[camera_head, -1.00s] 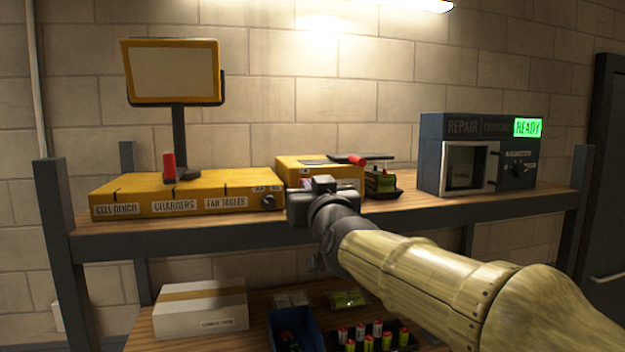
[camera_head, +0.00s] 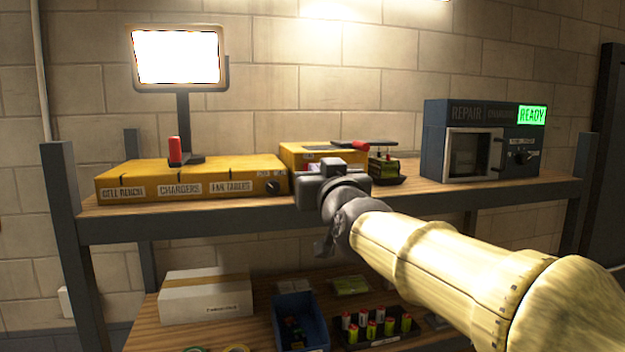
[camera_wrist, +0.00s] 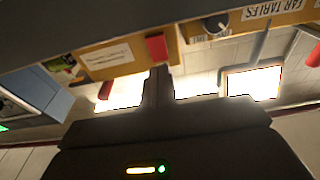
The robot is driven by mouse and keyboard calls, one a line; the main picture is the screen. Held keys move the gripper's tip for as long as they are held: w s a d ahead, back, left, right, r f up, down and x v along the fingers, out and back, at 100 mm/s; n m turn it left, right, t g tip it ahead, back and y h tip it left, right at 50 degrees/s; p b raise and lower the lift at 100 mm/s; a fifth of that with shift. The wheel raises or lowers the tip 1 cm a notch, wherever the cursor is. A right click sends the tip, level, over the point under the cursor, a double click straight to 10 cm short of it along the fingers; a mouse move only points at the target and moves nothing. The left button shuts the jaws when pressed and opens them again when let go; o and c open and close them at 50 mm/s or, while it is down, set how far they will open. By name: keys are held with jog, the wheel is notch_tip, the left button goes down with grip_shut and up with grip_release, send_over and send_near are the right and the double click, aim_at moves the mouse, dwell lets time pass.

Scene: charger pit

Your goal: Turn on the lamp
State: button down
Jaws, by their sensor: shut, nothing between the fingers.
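The lamp (camera_head: 178,57) is a square panel on a dark post, and its face glows bright white. Its post stands behind a low yellow box (camera_head: 150,178) with labelled sections and a dark round knob (camera_head: 273,188) at the front right end. The knob also shows in the wrist view (camera_wrist: 215,25), and so does the glowing lamp (camera_wrist: 255,84). My gripper (camera_head: 312,180) is in front of the shelf, right of the knob and apart from it. In the wrist view its fingers (camera_wrist: 158,78) are together and empty.
A blue-grey repair unit (camera_head: 484,140) with a green READY sign is at the right. Below are a white carton (camera_head: 205,297), a blue bin (camera_head: 300,318) and several batteries (camera_head: 375,327).

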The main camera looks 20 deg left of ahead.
jog(key=s+d+r+b, duration=0.1)
jog(key=s+d+b, duration=0.4)
jog(key=s, duration=0.4)
jog(key=shift+s+d+r, duration=0.35)
jog(key=shift+d, duration=0.2)
jog(key=shift+w, duration=0.15)
jog(key=w+d+f+m+g+h, duration=0.15)
jog(key=d+f, duration=0.25)
jog(key=f, duration=0.7)
jog(key=w+d+f+m+g+h, duration=0.1)
jog(key=w+d+f+g+h, duration=0.3)
jog(key=f, duration=0.6)
jog(key=d+f+m+g+h, duration=0.15)
jog(key=d+f, duration=0.35)
jog(key=f, duration=0.6)
jog(key=s+d+f+g+h, duration=0.1)
jog(key=s+d+f+g, duration=0.1)
jog(key=s+d+f, duration=0.2)
jog(key=s+d+f+m+g+h, duration=0.1)
jog(key=s+d+f, duration=0.3)
jog(key=f, duration=0.7)
jog(key=s+d+f+m+g+h, duration=0.1)
jog(key=s+d+f+g, duration=0.3)
jog(key=s+f, duration=0.4)
jog(key=shift+d, duration=0.35)
